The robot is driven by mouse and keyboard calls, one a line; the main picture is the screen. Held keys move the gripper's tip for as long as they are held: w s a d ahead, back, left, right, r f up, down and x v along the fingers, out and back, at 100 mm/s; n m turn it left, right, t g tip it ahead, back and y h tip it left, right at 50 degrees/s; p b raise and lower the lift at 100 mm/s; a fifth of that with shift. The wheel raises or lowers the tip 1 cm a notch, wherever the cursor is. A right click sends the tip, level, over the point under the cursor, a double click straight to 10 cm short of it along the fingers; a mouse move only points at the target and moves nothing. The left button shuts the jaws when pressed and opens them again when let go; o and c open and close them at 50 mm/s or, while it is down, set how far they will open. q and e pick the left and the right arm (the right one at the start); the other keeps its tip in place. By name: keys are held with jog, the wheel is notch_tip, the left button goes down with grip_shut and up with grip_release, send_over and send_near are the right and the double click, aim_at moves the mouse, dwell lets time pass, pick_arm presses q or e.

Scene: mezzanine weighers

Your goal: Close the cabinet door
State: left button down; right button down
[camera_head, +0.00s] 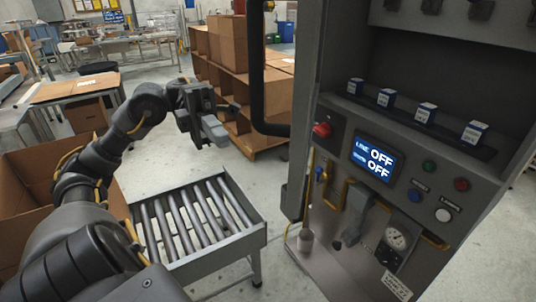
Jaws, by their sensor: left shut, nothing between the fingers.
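The grey machine cabinet (425,135) fills the right side of the head view, with its upper bay open at the front. Its door (304,95) appears to be the tall dark panel at the bay's left, standing open and seen nearly edge-on. A black bar handle (258,80) sticks out to the left of this panel. My left gripper (214,132) is shut and empty, left of the handle and apart from it, above the far end of the roller conveyor. My right gripper is out of view.
The roller conveyor (257,239) stands low in front, left of the cabinet. Small blue-and-white boxes (426,113) line the bay's shelf. Below are an OFF display (375,158), buttons and a gauge (396,238). Cardboard boxes (227,45) stand behind; an open carton (22,215) is at left.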

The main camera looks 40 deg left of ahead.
pick_arm(q)
jog(key=d+p, duration=0.6)
jog(key=d, duration=0.5)
jog(key=shift+s+d, duration=0.15)
